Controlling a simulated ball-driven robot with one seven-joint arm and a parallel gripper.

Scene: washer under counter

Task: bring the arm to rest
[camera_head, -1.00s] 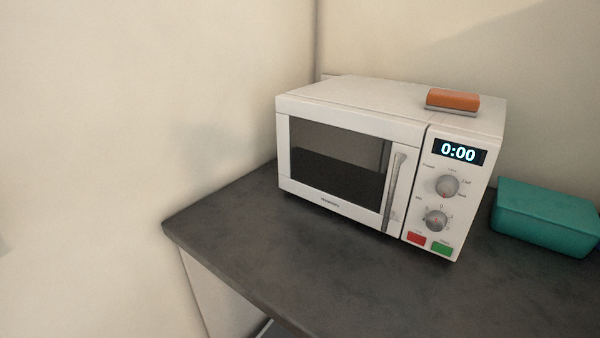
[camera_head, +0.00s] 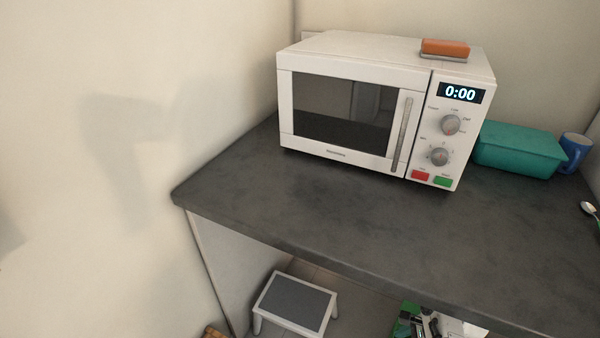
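My gripper and arm cannot be made out in the head view. A blurry dark shadow lies on the wall at the left. The white microwave (camera_head: 350,55) stands on the dark counter (camera_head: 330,215) with its door shut and its display reading 0:00. An orange-brown block with a grey base (camera_head: 445,49) lies on top of the microwave, near its right side.
A teal box (camera_head: 520,150) and a blue mug (camera_head: 572,152) stand right of the microwave; a spoon (camera_head: 590,208) shows at the right edge. Below the counter are a step stool (camera_head: 295,302) and partly cut-off green, black and white items (camera_head: 425,325). The counter's front is clear.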

